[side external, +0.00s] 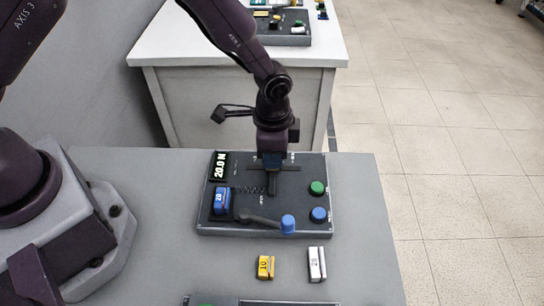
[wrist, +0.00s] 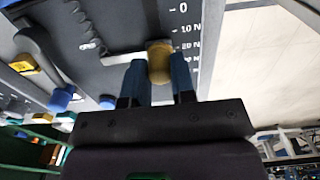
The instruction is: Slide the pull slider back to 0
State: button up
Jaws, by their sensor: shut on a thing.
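The pull slider's yellowish knob (wrist: 159,62) shows in the wrist view, beside a printed scale (wrist: 185,30) reading 0, 10 N, 20 N and on. The knob is near the 20 to 30 N marks, away from 0. My gripper (wrist: 159,80) is shut on the knob, one blue finger on each side. In the side view my gripper (side external: 272,168) is down at the back of the dark panel (side external: 295,181) and hides the knob. A display (side external: 220,168) on the panel reads 20.0 N. A coil spring (side external: 250,189) lies left of the gripper.
A blue block (side external: 221,201) sits at the panel's left. A grey lever with a blue end (side external: 288,224) is at the front. Green (side external: 317,187) and blue (side external: 319,214) buttons are at right. Yellow (side external: 265,267) and white (side external: 317,264) blocks lie on the grey table (side external: 365,260).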

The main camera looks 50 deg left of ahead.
aim_at(254, 168)
jog(key=shift+s+a, duration=1.2)
jog(key=shift+a, duration=0.05)
jog(key=shift+s+a, duration=0.1)
dwell(0.6)
jog(key=o, duration=0.7)
jog(key=shift+r, duration=0.15)
notch_tip(254, 168, up, 7)
dwell(0.5)
